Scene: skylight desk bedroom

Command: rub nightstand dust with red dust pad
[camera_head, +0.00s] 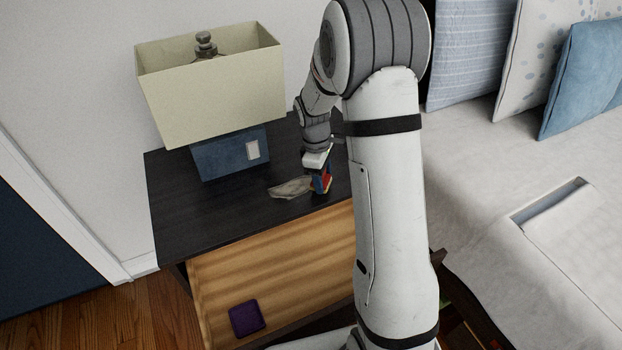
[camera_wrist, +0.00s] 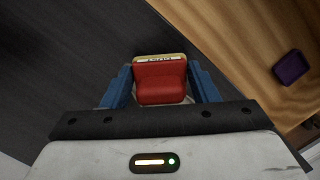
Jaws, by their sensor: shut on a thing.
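The red dust pad (camera_wrist: 160,83) is held between the two blue fingers of my gripper (camera_wrist: 160,90) in the wrist view. In the head view the pad (camera_head: 325,182) shows as a small red patch under my gripper (camera_head: 321,177), low at the surface of the dark nightstand (camera_head: 215,225). I cannot tell whether the pad touches the top. A grey-beige dust patch (camera_head: 291,188) lies on the nightstand just left of the pad. In the wrist view the dust is mostly hidden by the pad and gripper.
A lamp with a cream shade (camera_head: 215,95) and blue base (camera_head: 230,155) stands behind and left of the dust. A purple square thing (camera_head: 246,318) lies on the light wood surface (camera_head: 275,265) below the top's front edge. A bed (camera_head: 500,190) is at right.

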